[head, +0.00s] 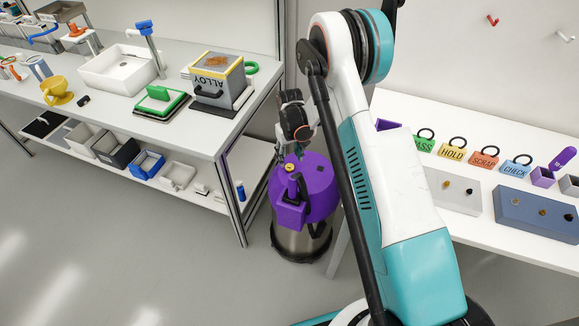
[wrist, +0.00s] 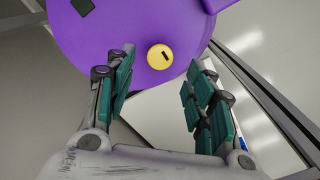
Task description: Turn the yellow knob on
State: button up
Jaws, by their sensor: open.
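The yellow knob (wrist: 160,57) is a round disc with a short dark mark near its right side, set on the purple lid (wrist: 120,35) of a canister. In the head view the knob (head: 289,167) is small, on top of the purple lid (head: 318,180). My gripper (wrist: 164,75) is open and empty, its teal-padded fingers to the left and right of the knob in the wrist view. Whether the fingers touch the lid cannot be told. In the head view my gripper (head: 303,137) is above the lid and partly hidden by my arm.
The canister's grey body (head: 300,243) stands on the floor between a left workbench (head: 120,110) and a right white table (head: 450,165). The bench's metal leg (head: 228,190) is close on the left. Open floor lies in front.

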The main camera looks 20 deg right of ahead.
aim_at(290, 166)
jog(key=shift+f+b, duration=0.65)
jog(key=shift+f, duration=1.7)
jog(key=c, duration=1.1)
